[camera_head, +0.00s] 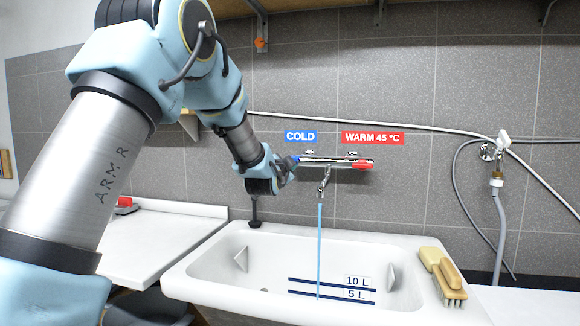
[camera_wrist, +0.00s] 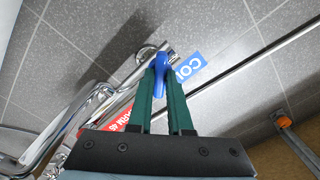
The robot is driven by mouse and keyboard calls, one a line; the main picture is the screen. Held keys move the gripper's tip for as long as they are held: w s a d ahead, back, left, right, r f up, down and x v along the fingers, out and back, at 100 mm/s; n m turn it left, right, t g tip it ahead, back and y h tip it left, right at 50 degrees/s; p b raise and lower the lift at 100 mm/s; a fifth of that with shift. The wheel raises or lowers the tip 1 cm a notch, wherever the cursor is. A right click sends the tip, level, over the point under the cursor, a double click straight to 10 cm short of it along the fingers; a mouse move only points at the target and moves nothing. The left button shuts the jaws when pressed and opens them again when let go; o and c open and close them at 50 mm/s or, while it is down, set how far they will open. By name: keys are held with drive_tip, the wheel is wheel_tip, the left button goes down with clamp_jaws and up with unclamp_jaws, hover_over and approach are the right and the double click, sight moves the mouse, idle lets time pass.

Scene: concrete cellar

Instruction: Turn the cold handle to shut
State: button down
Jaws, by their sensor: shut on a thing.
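The blue cold handle (camera_wrist: 160,72) is at the end of the chrome mixer tap, between the green fingers of my gripper (camera_wrist: 159,88) in the wrist view. My gripper is shut on it. In the head view my gripper (camera_head: 285,170) is at the left end of the mixer tap (camera_head: 330,162), under the blue COLD label (camera_head: 301,136), and hides most of the handle. The red warm handle (camera_head: 363,165) is at the tap's right end under the WARM 45 °C label (camera_head: 373,138). A stream of blue water (camera_head: 319,245) runs from the spout.
The white sink (camera_head: 205,268) stands below the tap, with 5 L and 10 L marks inside. Brushes (camera_head: 443,275) lie on its right rim. A grey hose (camera_head: 500,235) hangs from a wall valve at right. A white counter (camera_head: 150,250) is at left.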

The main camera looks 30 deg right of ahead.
drive_tip(key=m+b, duration=0.2)
drive_tip(key=m, duration=0.2)
idle(0.4)
drive_tip(key=m+b, duration=0.2)
drive_tip(key=m, duration=0.2)
drive_tip(key=shift+f, duration=0.1)
drive_tip(key=c, duration=0.7)
unclamp_jaws()
